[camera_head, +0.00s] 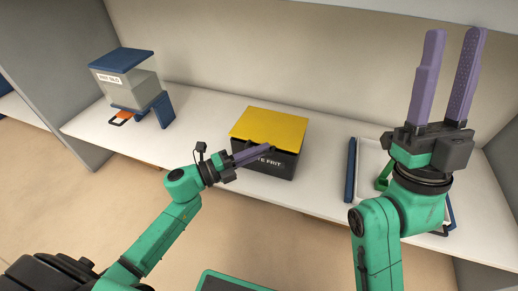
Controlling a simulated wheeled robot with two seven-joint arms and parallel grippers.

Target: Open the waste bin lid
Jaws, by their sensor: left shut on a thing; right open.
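A clear dispenser with a blue top (122,64) and blue supports stands at the left of the white shelf (205,125). A white tray (368,157) with blue sides is behind my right arm. Shelf space is free between the dispenser and bin.

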